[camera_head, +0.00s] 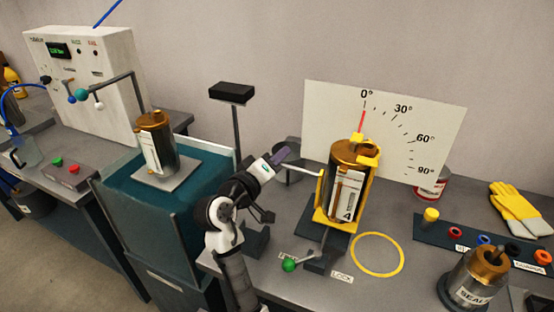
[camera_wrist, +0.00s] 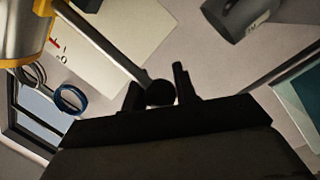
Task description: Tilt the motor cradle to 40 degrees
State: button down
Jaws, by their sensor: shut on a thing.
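The motor cradle (camera_head: 322,213) is yellow and holds a copper-topped motor (camera_head: 345,190) labelled 4. It stands nearly upright before a white angle board (camera_head: 420,140), and its red pointer (camera_head: 362,122) is near 0°. A grey lever (camera_head: 300,170) sticks out left from the cradle. My gripper (camera_head: 285,158) is at the lever's end. In the wrist view my gripper (camera_wrist: 158,90) is shut on the lever's dark knob (camera_wrist: 160,93), with the rod (camera_wrist: 100,40) running up to the yellow cradle (camera_wrist: 25,45). A green-knobbed lock lever (camera_head: 289,265) points left, away from the LOCK label.
A yellow ring (camera_head: 377,254) lies right of the cradle base. A SEAL canister (camera_head: 474,280), a dark strip (camera_head: 455,240) with coloured caps, and yellow gloves (camera_head: 515,207) are at the right.

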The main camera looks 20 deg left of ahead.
jog(key=d+r+m+g+p, duration=0.1)
jog(key=d+r+m+p, duration=0.2)
jog(key=r+m, duration=0.4)
jog(key=shift+d+r+y+p, duration=0.4)
jog(key=shift+r+p, duration=0.4)
jog(key=shift+r, duration=0.95)
jog(key=c, duration=1.1)
grip_release()
jog(key=shift+s, duration=0.15)
jog(key=b+v, duration=0.2)
jog(key=v, duration=1.1)
jog(key=shift+s+r, duration=0.2)
jog(key=shift+s, duration=0.1)
